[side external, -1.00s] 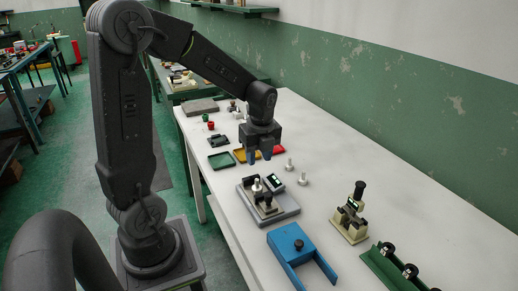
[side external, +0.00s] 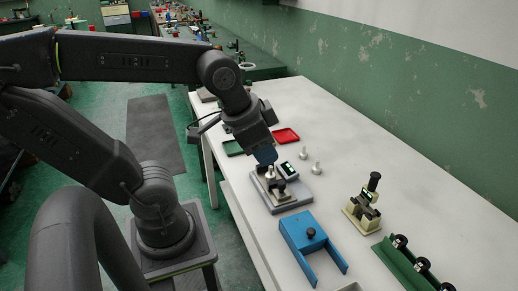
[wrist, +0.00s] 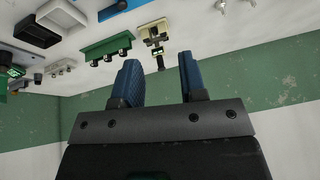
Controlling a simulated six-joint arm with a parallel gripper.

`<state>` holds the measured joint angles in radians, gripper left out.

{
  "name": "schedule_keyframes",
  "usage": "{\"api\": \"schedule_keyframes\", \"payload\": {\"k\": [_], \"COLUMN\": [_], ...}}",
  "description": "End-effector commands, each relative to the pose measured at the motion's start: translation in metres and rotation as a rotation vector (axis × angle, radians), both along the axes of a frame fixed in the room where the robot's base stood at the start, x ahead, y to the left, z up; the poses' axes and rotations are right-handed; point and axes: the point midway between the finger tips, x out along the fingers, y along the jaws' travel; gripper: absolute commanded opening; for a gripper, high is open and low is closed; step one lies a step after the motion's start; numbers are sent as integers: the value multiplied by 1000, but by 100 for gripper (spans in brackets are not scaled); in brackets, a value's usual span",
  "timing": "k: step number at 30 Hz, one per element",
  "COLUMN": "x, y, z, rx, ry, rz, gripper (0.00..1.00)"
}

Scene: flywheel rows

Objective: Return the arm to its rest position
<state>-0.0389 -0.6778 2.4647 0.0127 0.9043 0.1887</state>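My gripper (side external: 266,157) is raised over the white table in the side view. Its blue fingers stand apart with nothing between them in the wrist view (wrist: 158,66). In the side view, the fingertips appear just behind or above the grey fixture (side external: 291,198) with a small display; I cannot tell the exact gap.
The table (side external: 330,130) holds a blue open-sided frame (side external: 296,235), a beige device with a black knob (side external: 362,208), a green rack (side external: 388,252), white pegs (side external: 316,167), a red tray (side external: 286,135) and a green tray (side external: 233,148). A green-and-white wall (side external: 400,90) runs behind.

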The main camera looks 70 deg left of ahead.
Motion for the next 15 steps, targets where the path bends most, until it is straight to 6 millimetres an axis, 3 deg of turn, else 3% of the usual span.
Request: {"api": "schedule_keyframes", "payload": {"k": [6,15], "x": [-13,-13], "y": [-10,-10], "z": [2,2], "rx": [-95,-99], "ry": [-44,-44], "rz": [126,133], "gripper": [38,38]}}
